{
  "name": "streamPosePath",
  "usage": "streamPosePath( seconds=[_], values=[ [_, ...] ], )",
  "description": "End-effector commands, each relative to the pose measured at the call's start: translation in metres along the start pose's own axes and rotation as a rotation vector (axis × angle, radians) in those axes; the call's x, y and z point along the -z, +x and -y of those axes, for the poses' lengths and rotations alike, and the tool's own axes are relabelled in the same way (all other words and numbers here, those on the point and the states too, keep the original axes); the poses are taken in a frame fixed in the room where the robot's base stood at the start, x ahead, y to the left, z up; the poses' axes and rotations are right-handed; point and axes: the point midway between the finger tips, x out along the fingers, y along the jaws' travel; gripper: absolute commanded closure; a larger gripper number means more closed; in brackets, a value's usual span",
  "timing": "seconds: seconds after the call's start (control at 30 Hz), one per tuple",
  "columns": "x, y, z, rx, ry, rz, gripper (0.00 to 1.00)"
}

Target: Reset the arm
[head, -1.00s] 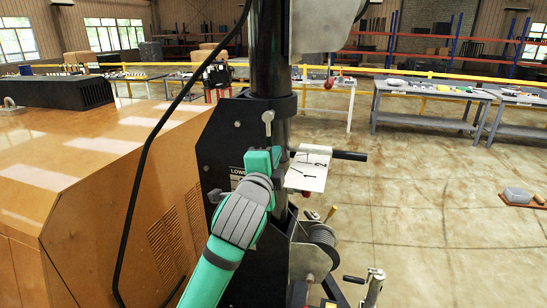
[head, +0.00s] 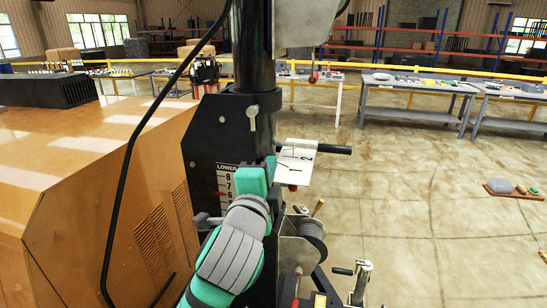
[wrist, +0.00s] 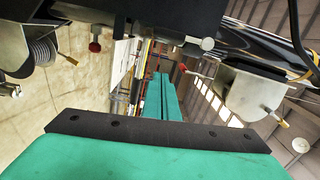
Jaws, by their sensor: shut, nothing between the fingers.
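My teal and grey arm rises from the bottom of the head view in front of the light tower. My gripper (head: 262,177) is in front of the tower's black mast base (head: 208,135), just left of a white plate marked 1 and 2 (head: 297,160). In the wrist view my gripper (wrist: 160,88) shows two teal fingers lying together, shut and empty. The tower's black mast (head: 257,45) stands above it. A scale label headed "LOWER" (head: 226,180) shows left of the gripper. I cannot tell whether the gripper touches the tower.
The orange tower housing (head: 90,170) fills the left, with a black cable hanging in front. A winch drum (head: 311,227) and crank handle (head: 360,280) stick out at lower right. Open floor (head: 420,200) lies to the right. Grey workbenches (head: 420,85) stand behind.

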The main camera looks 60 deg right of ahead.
Motion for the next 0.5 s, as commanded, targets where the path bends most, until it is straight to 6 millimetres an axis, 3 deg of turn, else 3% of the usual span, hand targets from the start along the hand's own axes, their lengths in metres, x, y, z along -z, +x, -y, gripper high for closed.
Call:
streamPosePath(
  seconds=[0.2,0.5],
  values=[
    [-0.003,-0.024,0.001,0.001,0.000,0.005,1.00],
    [-0.002,-0.027,0.000,0.000,-0.001,0.002,1.00]
  ],
)
